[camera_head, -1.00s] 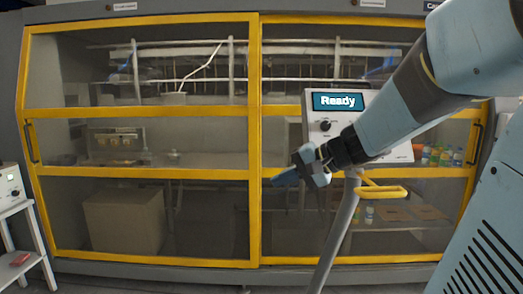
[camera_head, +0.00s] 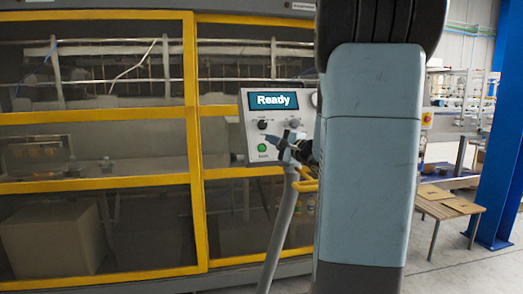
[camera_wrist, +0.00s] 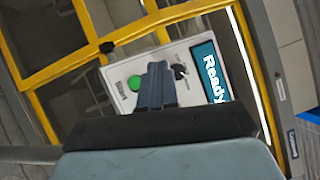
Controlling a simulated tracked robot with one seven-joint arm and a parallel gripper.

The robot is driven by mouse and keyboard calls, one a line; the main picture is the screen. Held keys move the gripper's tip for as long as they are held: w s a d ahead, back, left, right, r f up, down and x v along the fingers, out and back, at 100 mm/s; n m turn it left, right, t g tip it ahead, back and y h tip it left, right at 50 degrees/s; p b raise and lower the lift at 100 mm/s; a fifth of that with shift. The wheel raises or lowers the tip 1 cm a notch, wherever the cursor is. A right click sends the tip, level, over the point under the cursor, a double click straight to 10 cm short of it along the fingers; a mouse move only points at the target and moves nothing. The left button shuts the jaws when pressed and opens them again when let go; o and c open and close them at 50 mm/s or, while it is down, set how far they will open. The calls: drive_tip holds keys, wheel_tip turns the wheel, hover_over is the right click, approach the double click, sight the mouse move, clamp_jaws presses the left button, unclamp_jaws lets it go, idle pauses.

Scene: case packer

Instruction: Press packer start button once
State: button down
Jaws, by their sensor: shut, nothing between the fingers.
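The packer's control panel (camera_head: 247,104) is a light box on a slanted grey post, with a lit display (camera_head: 273,100) reading "Ready". A green start button (camera_head: 262,148) sits at its lower left, below a black knob (camera_head: 262,125). My gripper (camera_head: 274,137) is shut and empty, in front of the panel, right of and slightly above the green button in the head view. In the wrist view the shut fingers (camera_wrist: 157,66) point at the panel, between the green button (camera_wrist: 134,83) and a black knob (camera_wrist: 179,71). Contact with the panel cannot be told.
The packer's yellow-framed clear doors (camera_head: 100,183) stand behind the panel.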

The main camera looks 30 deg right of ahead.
drive_tip(key=shift+w+d+f, duration=0.3)
drive_tip(key=shift+w+f, duration=0.45)
drive_tip(key=shift+w, duration=0.5)
drive_tip(key=shift+w+d+f, duration=0.25)
drive_tip(key=shift+w+f, duration=0.45)
drive_tip(key=shift+w, duration=0.5)
drive_tip(key=shift+w+d+f, duration=0.3)
drive_tip(key=shift+w+f, duration=0.45)
drive_tip(key=shift+w, duration=0.5)
drive_tip(key=shift+w+d+f, duration=0.15)
drive_tip(key=shift+w+f, duration=0.15)
drive_tip(key=shift+w, duration=0.35)
idle(0.3)
drive_tip(key=shift+s, duration=0.1)
drive_tip(key=shift+s+r, duration=0.35)
drive_tip(key=shift+s, duration=0.2)
idle(0.4)
drive_tip(key=shift+s+a+r, duration=0.2)
drive_tip(key=shift+s+r, duration=0.2)
drive_tip(key=shift+s, duration=0.3)
drive_tip(key=shift+s+a+r, duration=0.25)
drive_tip(key=shift+s+r, duration=0.2)
drive_tip(key=shift+s, duration=0.3)
drive_tip(key=shift+s+a+r, duration=0.2)
drive_tip(key=shift+s+r, duration=0.2)
drive_tip(key=shift+s, duration=0.3)
